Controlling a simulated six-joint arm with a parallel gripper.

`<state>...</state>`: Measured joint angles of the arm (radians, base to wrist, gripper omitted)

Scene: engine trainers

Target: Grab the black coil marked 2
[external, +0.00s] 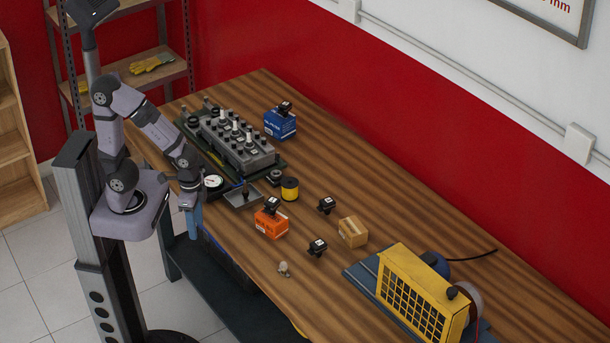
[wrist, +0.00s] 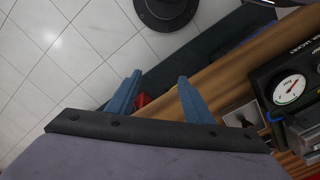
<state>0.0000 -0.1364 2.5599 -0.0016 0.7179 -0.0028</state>
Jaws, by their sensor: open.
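Several black coils with small white labels show in the external view; the numbers are too small to read. One coil (external: 285,107) sits on the blue box (external: 280,124), and another coil (external: 272,205) sits on the orange box (external: 271,224). Two more, an upper coil (external: 326,205) and a lower coil (external: 317,248), lie on the wooden table (external: 400,220). My gripper (external: 194,220) is at the table's left edge, away from all of these coils, fingers pointing down. In the wrist view its blue fingers (wrist: 159,88) are apart and empty, with no labelled coil between them.
The engine trainer (external: 235,142) stands at the back left, with a round gauge (external: 213,182) and small grey tray (external: 243,197) nearer me. A yellow-black spool (external: 290,189), cardboard box (external: 353,232) and yellow machine (external: 420,290) are further right.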

